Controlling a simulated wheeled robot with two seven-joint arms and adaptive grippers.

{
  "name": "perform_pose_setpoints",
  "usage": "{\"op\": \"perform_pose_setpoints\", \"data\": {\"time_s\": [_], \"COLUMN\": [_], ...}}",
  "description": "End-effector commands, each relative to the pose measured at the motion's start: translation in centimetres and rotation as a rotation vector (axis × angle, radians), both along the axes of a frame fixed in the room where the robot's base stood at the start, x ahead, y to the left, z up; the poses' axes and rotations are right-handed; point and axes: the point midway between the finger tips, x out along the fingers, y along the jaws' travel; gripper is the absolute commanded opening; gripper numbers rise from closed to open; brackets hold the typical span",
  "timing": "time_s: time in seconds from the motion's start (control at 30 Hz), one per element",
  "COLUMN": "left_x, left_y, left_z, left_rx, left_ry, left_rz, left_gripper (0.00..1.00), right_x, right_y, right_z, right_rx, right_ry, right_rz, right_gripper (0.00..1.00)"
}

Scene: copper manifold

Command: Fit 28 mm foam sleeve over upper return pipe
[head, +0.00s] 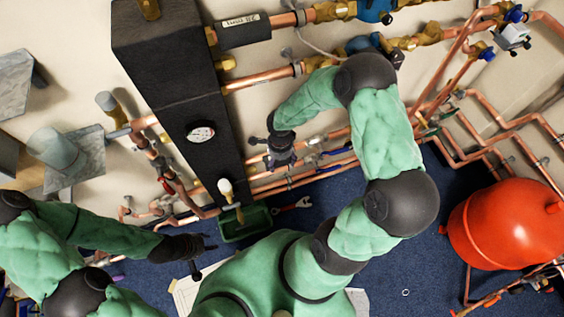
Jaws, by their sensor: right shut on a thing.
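A dark foam sleeve (243,31) with a white label sits around the top copper pipe, just right of the black manifold block (190,110). A second copper pipe (262,79) leaves the block below it, and its visible stretch is bare. I cannot tell for certain which pipe is the upper return. My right gripper (280,156) is right of the block and below both pipes, in front of the lower pipes. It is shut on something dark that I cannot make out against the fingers. My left gripper (205,257) is open and empty at the lower left, over the floor.
A pressure gauge (201,132) is on the block. A green tray (245,225) and a red spanner (293,205) lie below. A red tank (505,222) stands at the right. Valves and pipes crowd the wall. Blue floor at the lower right is mostly clear.

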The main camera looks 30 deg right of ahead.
Motion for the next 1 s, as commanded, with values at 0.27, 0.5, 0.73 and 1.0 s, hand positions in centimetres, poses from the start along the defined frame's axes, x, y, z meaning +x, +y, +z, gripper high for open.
{"op": "perform_pose_setpoints", "data": {"time_s": [0.27,0.5,0.73,1.0], "left_x": [0.0,0.0,0.0,0.0], "left_y": [0.0,0.0,0.0,0.0], "left_z": [0.4,0.7,0.9,1.1], "left_rx": [0.000,0.000,0.000,0.000], "left_ry": [0.000,0.000,0.000,0.000], "left_rz": [0.000,0.000,0.000,0.000], "left_gripper": [0.40,0.40,0.40,0.40], "right_x": [1.6,2.9,4.2,5.7], "right_y": [-0.4,-0.7,-1.0,-1.4], "right_z": [-0.3,-0.6,-0.9,-1.3], "right_rx": [0.000,0.000,-0.001,0.000], "right_ry": [0.001,0.001,0.002,0.002], "right_rz": [0.002,0.001,0.002,0.001], "right_gripper": [0.49,0.49,0.49,0.49]}}
